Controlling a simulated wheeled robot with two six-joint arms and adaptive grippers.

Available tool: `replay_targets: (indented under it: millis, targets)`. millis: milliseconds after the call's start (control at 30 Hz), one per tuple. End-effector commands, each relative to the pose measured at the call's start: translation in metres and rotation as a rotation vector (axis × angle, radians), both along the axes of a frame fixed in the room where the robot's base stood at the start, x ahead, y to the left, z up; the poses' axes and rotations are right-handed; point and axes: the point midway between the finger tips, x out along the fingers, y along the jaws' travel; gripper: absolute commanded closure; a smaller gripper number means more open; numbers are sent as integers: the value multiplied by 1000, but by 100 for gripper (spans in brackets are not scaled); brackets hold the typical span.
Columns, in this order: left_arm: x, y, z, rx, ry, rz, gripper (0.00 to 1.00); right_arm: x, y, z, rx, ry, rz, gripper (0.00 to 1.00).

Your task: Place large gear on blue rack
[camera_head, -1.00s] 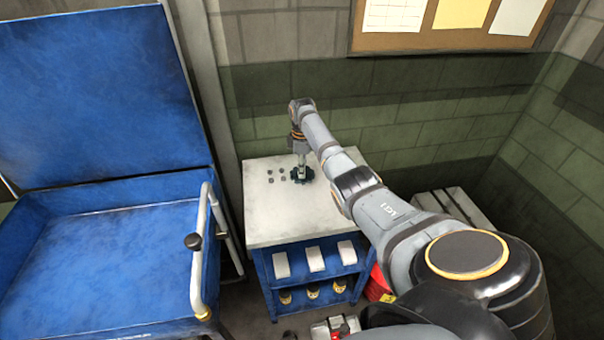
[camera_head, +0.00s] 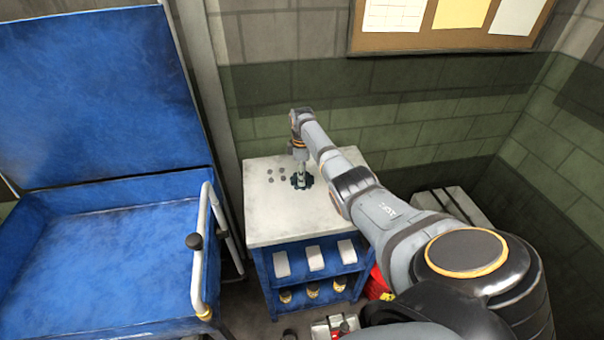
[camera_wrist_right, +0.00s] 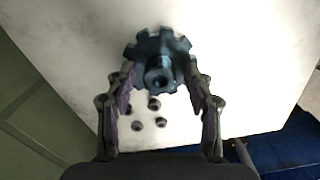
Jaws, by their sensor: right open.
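The large gear (camera_head: 302,183) is dark blue-grey and toothed, with a raised hub. It lies on the white top of the small blue cabinet (camera_head: 255,228). My right gripper (camera_head: 301,178) points down over the gear. In the right wrist view the gear (camera_wrist_right: 158,58) shows between and just beyond the fingertips of my right gripper (camera_wrist_right: 160,82), which are apart on both sides of the hub. I cannot tell whether they touch it. The blue rack (camera_head: 110,265) stands at the left with a raised blue back panel. My left gripper is not in view.
Several small nuts (camera_head: 276,175) lie on the cabinet top left of the gear. White boxes (camera_head: 316,258) and yellow-marked items fill the cabinet shelves. A white rail (camera_head: 200,260) edges the rack's right side. A brick wall stands behind the cabinet.

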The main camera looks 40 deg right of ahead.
Motion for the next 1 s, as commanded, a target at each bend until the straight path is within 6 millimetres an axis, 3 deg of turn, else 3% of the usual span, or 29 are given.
replay_targets:
  millis: [167, 400, 600, 1000]
  targets:
    - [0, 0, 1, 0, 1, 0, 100, 1, -1, 20, -1, -4, 0, 47]
    - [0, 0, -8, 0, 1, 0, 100, 1, 0, 77, -1, -6, 0, 47]
    - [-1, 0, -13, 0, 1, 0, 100, 1, 0, 112, 0, -3, -1, 47]
    - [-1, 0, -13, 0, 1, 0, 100, 1, 0, 123, 0, 0, -1, 47]
